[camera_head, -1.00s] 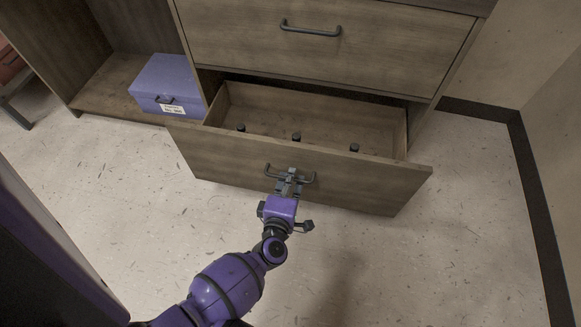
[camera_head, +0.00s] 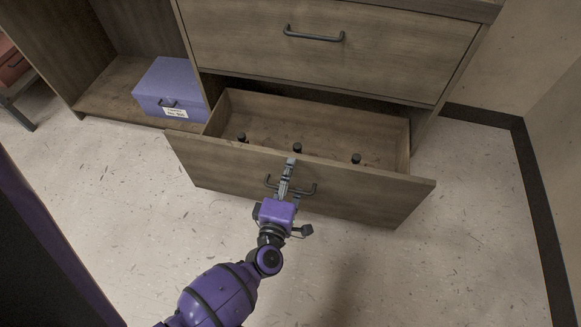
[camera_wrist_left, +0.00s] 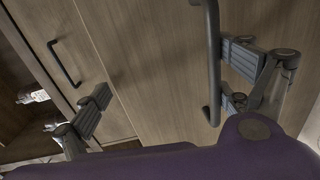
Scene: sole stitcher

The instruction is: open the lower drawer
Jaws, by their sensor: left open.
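The lower drawer (camera_head: 350,190) is pulled out from the wooden cabinet, and its inside is visible from above. Its dark bar handle (camera_head: 308,190) is on the front panel. My left gripper (camera_head: 289,172) is at this handle, in front of the panel. In the left wrist view its fingers (camera_wrist_left: 168,92) are spread wide, with the handle (camera_wrist_left: 213,65) between them, close to the right finger. Contact with that finger is unclear. My right gripper is not in view.
Several dark-capped bottles (camera_head: 298,148) stand inside the drawer. The upper drawer (camera_head: 370,50) above is shut. A purple box (camera_head: 168,88) sits on the low shelf at the left. The speckled floor (camera_head: 400,280) in front is clear.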

